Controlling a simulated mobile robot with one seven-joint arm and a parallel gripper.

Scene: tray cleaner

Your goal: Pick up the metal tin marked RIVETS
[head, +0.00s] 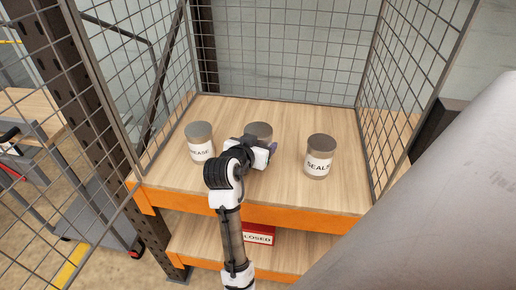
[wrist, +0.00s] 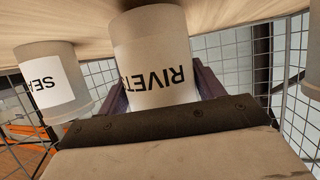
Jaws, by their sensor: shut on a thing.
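The RIVETS tin (wrist: 152,60) is a grey cylinder with a white label, which reads upside down in the wrist view. In the head view its top (head: 259,130) shows behind my gripper, between two other tins on the wooden shelf. My gripper (head: 262,150) reaches in from the front and is shut on the tin; in the wrist view the jaws (wrist: 165,88) stand on either side of it. The tin's label is hidden in the head view. I cannot tell whether its base touches the shelf.
A tin whose label partly reads "EASE" (head: 200,142) stands to the left, and the SEALS tin (head: 320,157) to the right. Wire mesh walls (head: 290,50) enclose the shelf (head: 270,190) at the back and sides. A red box (head: 258,234) is on the lower shelf.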

